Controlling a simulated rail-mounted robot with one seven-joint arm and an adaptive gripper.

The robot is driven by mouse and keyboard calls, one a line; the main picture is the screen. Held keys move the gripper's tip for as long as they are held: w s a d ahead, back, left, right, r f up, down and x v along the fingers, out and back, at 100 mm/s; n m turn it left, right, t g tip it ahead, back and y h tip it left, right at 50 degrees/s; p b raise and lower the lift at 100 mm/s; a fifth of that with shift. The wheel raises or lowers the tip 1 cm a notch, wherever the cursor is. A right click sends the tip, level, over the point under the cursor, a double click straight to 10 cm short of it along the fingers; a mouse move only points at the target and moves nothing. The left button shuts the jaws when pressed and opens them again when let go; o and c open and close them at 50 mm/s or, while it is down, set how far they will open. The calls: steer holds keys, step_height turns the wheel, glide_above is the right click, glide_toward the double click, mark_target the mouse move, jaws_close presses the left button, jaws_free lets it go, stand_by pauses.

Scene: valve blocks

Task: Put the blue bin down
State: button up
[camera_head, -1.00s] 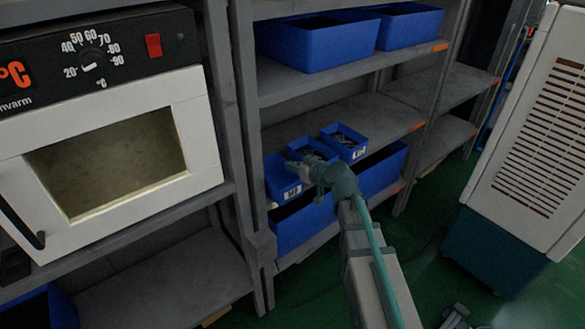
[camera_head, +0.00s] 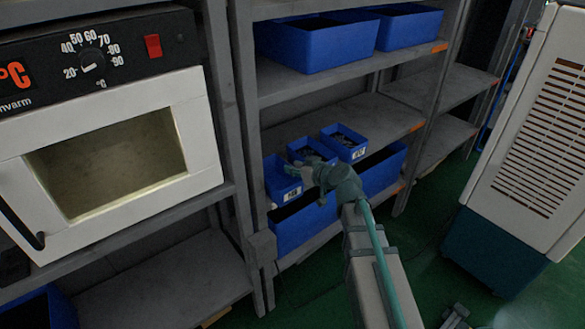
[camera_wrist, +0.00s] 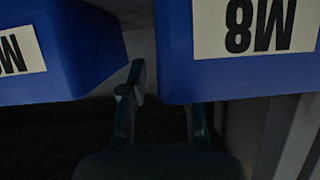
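A small blue bin (camera_head: 277,180) with a white label is at the shelf's front left in the head view. In the wrist view this bin (camera_wrist: 220,85) shows an upside-down M8 label. My gripper (camera_head: 303,172) is at its right side. In the wrist view my gripper (camera_wrist: 165,97) has its fingers apart, at either side of the bin's side wall. One finger is in the gap beside the neighbouring bin; the other passes out of sight behind the M8 bin's rim. Whether the bin's underside fully touches the shelf (camera_head: 350,118) cannot be seen.
Two similar small blue bins stand close by: a middle bin (camera_head: 298,153) and a right bin (camera_head: 345,152). Larger blue bins sit below (camera_head: 300,232) and above (camera_head: 315,50). A grey shelf post (camera_head: 243,150) stands at the left.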

steer(key=v, duration=1)
steer(key=s+d+f+m+g+h, duration=0.1)
steer(key=s+f+g, duration=0.35)
steer(key=f, duration=0.75)
steer(key=s+d+f+m+g+h, duration=0.1)
steer(key=s+d+f+m+h, duration=0.1)
steer(key=s+f, duration=0.75)
steer(key=s+d+f+m+g+h, duration=0.1)
steer(key=s+f+g, duration=0.2)
steer(key=f, duration=1.1)
steer(key=s+d+f+m+g+h, duration=0.1)
steer(key=s+f, duration=0.4)
steer(key=s, duration=0.5)
steer(key=s+d+f+m+g+h, duration=0.1)
steer(key=s+d+f+g, duration=0.3)
steer(key=s, duration=0.5)
steer(key=s+d+f+m+g+h, duration=0.1)
steer(key=s+d+f+g+h, duration=0.2)
steer(key=s+f, duration=0.4)
steer(key=s, duration=0.3)
steer(key=shift+s+d+f+m, duration=0.2)
steer(key=shift+s+f+m, duration=0.1)
steer(key=shift+f, duration=0.05)
steer(key=shift+g, duration=0.25)
step_height(320, 180, up, 14)
steer(key=p, duration=1.3)
steer(key=shift+f+p, duration=0.2)
steer(key=shift+p, duration=0.1)
